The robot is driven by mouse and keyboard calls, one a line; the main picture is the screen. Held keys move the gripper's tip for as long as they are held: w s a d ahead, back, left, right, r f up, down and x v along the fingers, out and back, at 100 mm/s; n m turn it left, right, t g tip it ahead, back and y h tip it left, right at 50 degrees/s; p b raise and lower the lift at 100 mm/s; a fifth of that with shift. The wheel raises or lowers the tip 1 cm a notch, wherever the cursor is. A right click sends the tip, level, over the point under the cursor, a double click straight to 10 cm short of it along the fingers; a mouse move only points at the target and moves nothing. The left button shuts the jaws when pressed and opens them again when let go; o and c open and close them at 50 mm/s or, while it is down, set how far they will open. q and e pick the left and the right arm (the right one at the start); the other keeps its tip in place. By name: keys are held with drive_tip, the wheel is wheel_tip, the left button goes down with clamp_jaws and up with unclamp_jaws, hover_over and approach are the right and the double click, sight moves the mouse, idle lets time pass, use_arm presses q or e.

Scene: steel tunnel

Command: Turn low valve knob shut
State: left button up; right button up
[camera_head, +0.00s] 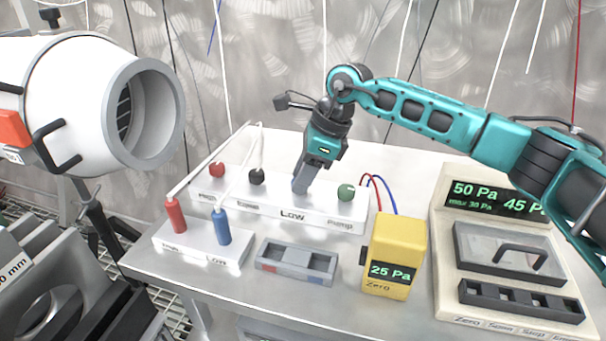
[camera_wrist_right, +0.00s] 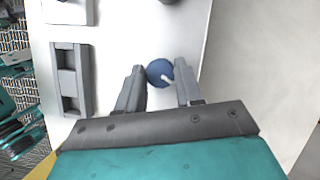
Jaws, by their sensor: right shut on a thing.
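The low valve knob is the blue round knob (camera_wrist_right: 155,72) with a white pointer mark, seen in the right wrist view. It sits on the white valve block (camera_head: 331,216), above the word "Low" in the head view, where my fingers hide it. My right gripper (camera_head: 300,183) reaches down onto the block from above. In the right wrist view my right gripper (camera_wrist_right: 160,68) has one finger on each side of the knob and is shut on it. The pointer mark slants toward the lower right there. My left gripper is not in view.
Red (camera_head: 217,169), black (camera_head: 256,176) and green (camera_head: 346,191) knobs stand on the same block. In front are a port block (camera_head: 196,249) with red and blue plugs, a grey tray (camera_head: 263,262) and a yellow gauge (camera_head: 400,235) reading 25 Pa. A display console (camera_head: 447,290) stands right.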

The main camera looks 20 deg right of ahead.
drive_tip(key=n+g, duration=0.1)
drive_tip(key=n, duration=0.3)
drive_tip(key=shift+w, duration=0.15)
drive_tip(key=shift+n+g+b, duration=0.3)
drive_tip(key=shift+n+g, duration=0.3)
drive_tip(key=shift+n, duration=0.3)
drive_tip(key=o, duration=1)
drive_tip(key=p+v, duration=0.1)
drive_tip(key=v, duration=1.2)
drive_tip(key=shift+w+p, duration=0.1)
drive_tip(key=shift+p, duration=0.25)
